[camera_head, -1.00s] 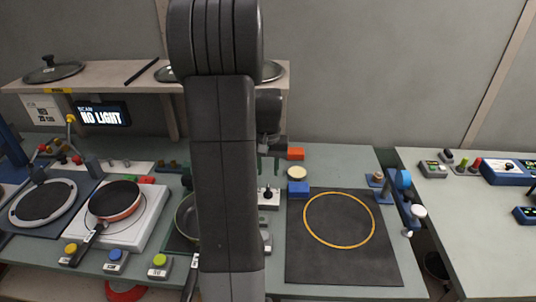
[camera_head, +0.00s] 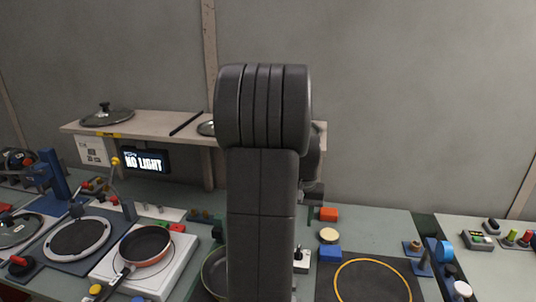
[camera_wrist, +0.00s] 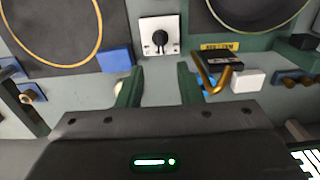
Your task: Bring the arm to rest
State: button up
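My arm rises in the middle of the head view, folded, and it hides part of the bench behind it. My gripper (camera_wrist: 160,86) shows in the wrist view with two green fingers apart and nothing between them. It is above the bench, and a white switch box with a black knob (camera_wrist: 160,37) lies beyond the fingertips. In the head view the gripper is mostly hidden behind my arm.
A frying pan (camera_head: 145,246) sits on a white hotplate (camera_head: 181,262) at left. A dark mat with a yellow ring (camera_head: 338,289) lies right of my arm. A shelf (camera_head: 150,122) with lids runs behind.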

notch_tip(320, 180, down, 12)
jog(key=shift+f+p, duration=0.1)
jog(key=shift+p, duration=0.2)
jog(key=shift+m, duration=0.3)
